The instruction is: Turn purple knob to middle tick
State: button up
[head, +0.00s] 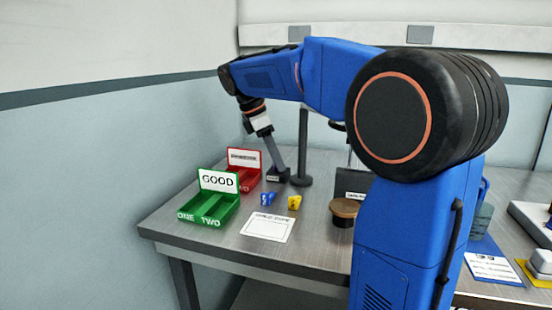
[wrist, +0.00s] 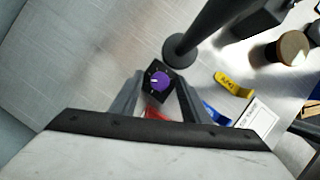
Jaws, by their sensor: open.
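The purple knob (wrist: 160,81) sits on a small black box in the wrist view, with a white pointer mark on it. The tick marks are too small to read. My gripper (wrist: 157,84) is open, with one finger on each side of the black box. I cannot tell whether the fingers touch it. In the head view my gripper (head: 276,167) reaches down to the black box (head: 276,179) at the back of the table, and the knob itself does not show clearly there.
A black post (head: 303,150) on a round base stands right beside the box. A red tray (head: 247,172) and a green tray (head: 211,202) are to the left. Blue (head: 267,198) and yellow (head: 294,202) pieces lie in front, near a white card (head: 268,227). A round brown-topped object (head: 345,208) stands right.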

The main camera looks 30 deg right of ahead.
jog(key=c, duration=1)
jog(key=shift+m, duration=0.3)
jog(key=shift+w+d+m+g+y, duration=0.1)
jog(key=shift+m+g+y, duration=0.3)
jog(key=shift+m, duration=0.95)
jog(key=shift+w+d+m+g+y, duration=0.15)
jog(key=shift+m+g, duration=0.45)
jog(key=shift+m, duration=0.75)
jog(key=shift+s+a, duration=0.1)
jog(key=shift+a, duration=0.05)
jog(key=o, duration=1)
jog(key=v, duration=0.7)
jog(key=shift+r, duration=0.25)
